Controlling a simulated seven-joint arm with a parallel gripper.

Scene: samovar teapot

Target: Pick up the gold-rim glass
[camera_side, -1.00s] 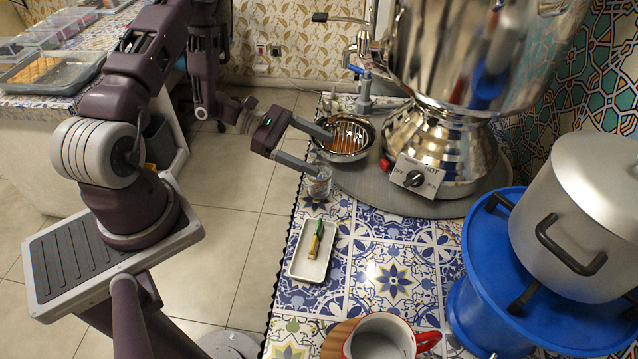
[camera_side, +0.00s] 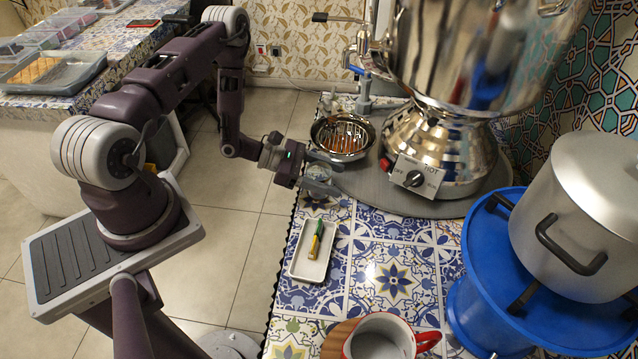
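My gripper (camera_side: 338,178) reaches in from the left, low over the left edge of the tiled counter. Its two fingers point right and stand apart, one above the other in the picture. The gold-rim glass (camera_side: 319,171) is mostly hidden by the fingers, with only a small clear patch showing between them. I cannot tell whether the fingers touch the glass or are closed on it.
A metal bowl with a slatted rack (camera_side: 342,137) stands just behind my gripper. The samovar (camera_side: 440,150) stands on a round grey tray (camera_side: 370,190) to the right. A small white dish (camera_side: 303,268) with a green-and-yellow item and a red-rimmed mug (camera_side: 381,338) are nearer the front.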

